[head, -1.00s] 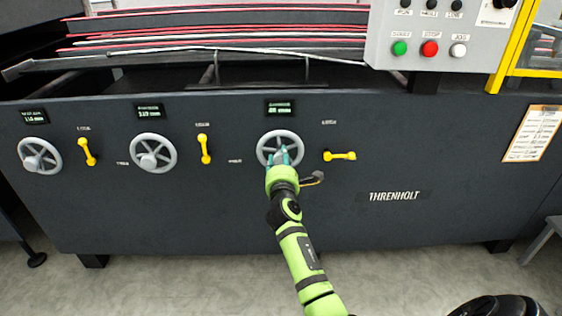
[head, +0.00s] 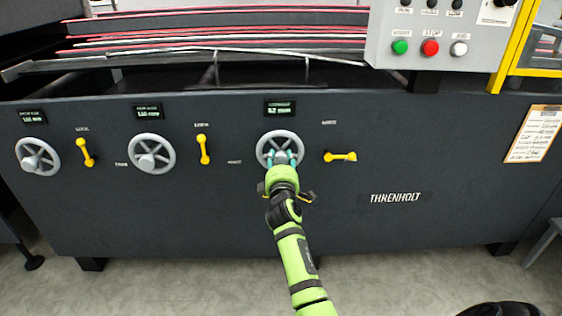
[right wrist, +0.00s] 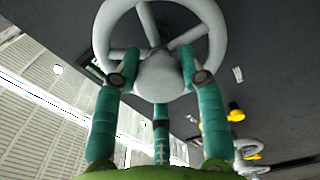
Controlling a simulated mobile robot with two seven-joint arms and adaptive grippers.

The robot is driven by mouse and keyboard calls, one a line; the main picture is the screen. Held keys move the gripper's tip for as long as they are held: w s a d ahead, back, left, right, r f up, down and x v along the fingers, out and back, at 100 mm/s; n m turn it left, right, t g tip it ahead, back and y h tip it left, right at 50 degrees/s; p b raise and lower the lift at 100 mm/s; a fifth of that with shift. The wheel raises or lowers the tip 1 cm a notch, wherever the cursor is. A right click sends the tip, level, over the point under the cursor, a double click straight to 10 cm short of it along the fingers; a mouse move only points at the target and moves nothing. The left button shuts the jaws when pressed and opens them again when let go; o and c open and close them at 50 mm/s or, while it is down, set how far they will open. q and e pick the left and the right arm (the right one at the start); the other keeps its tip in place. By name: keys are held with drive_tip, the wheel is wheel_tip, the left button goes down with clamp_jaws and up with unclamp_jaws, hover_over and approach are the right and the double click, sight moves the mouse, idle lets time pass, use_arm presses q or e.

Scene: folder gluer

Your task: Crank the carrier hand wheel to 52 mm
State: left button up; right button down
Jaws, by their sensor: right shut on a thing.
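The hand wheel at my right gripper (head: 281,157) is grey and spoked (head: 279,133), the rightmost of three on the dark machine front. A small lit display (head: 279,108) sits above it; its digits are too blurred to read surely. In the right wrist view the wheel's round hub (right wrist: 160,76) lies between my teal fingers (right wrist: 160,79), which are shut on it, with rim and spokes around them. My left gripper is not in view.
Yellow lever (head: 340,156) sits right of the wheel. Two more hand wheels (head: 152,154) (head: 39,157) and upright yellow levers (head: 204,149) (head: 85,152) are to the left. A button panel (head: 430,35) hangs above right.

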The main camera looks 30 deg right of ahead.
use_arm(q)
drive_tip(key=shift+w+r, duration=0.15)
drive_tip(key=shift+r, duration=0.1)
use_arm(e)
drive_tip(key=shift+w+a+f, duration=0.1)
drive_tip(key=shift+a+f, duration=0.05)
drive_tip(key=shift+a, duration=0.1)
drive_tip(key=c, duration=0.7)
unclamp_jaws()
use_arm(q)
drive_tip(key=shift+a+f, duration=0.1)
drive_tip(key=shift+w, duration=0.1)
use_arm(e)
drive_tip(key=shift+d, duration=0.1)
drive_tip(key=v, duration=1.2)
